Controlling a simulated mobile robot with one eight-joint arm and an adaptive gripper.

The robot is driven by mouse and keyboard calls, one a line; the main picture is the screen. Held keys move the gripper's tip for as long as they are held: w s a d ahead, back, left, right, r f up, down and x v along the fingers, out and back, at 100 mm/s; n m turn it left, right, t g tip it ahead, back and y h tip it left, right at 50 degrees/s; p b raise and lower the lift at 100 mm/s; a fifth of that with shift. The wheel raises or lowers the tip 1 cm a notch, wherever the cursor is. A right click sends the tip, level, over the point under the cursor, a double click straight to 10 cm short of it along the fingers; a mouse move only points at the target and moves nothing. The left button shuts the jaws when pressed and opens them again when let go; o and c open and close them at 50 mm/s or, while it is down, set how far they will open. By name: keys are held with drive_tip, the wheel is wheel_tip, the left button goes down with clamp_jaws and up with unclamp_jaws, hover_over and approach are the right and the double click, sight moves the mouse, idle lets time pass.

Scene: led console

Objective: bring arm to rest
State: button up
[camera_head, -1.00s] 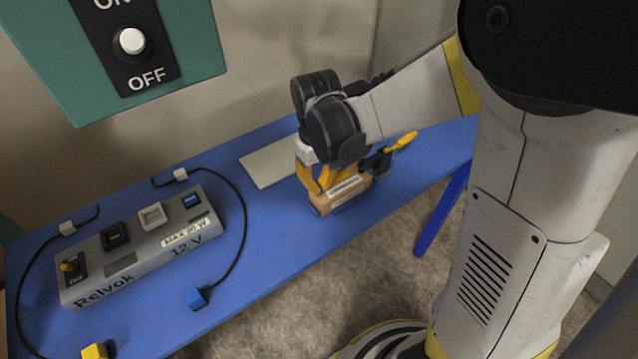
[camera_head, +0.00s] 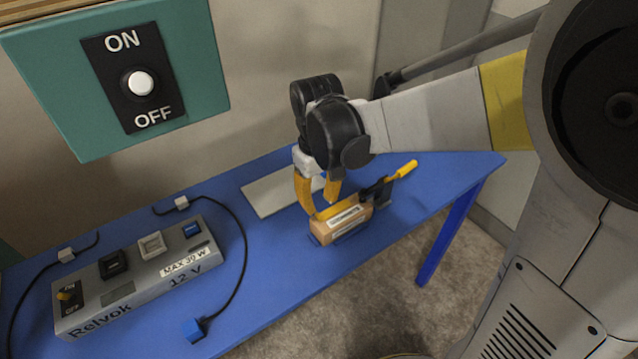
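My gripper (camera_head: 322,208) has yellow fingers that point down above a tan block with a white label (camera_head: 345,222) on the blue table (camera_head: 280,275). The fingers are spread apart with a gap between them. The left fingertip is close to the block's near left end; I cannot tell whether it touches. My arm comes in from the right, and its black wrist hides part of the wall and table behind it. A yellow-handled tool (camera_head: 403,170) with a black part lies at the block's right end.
A grey Relvok 12 V power box (camera_head: 140,280) stands on the left of the table, with black cables and a blue plug (camera_head: 194,329). A light flat plate (camera_head: 268,194) lies behind the block. A teal ON/OFF switch panel (camera_head: 195,50) hangs at upper left.

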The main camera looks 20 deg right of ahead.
wheel_tip(320, 180, up, 7)
drive_tip(key=s+d+m+t, duration=0.3)
drive_tip(key=s+t, duration=0.4)
drive_tip(key=s, duration=0.3)
drive_tip(key=shift+s+d+r+m, duration=0.3)
drive_tip(key=shift+s+d+r, duration=0.15)
drive_tip(key=shift+d, duration=0.15)
drive_tip(key=shift+d, duration=0.1)
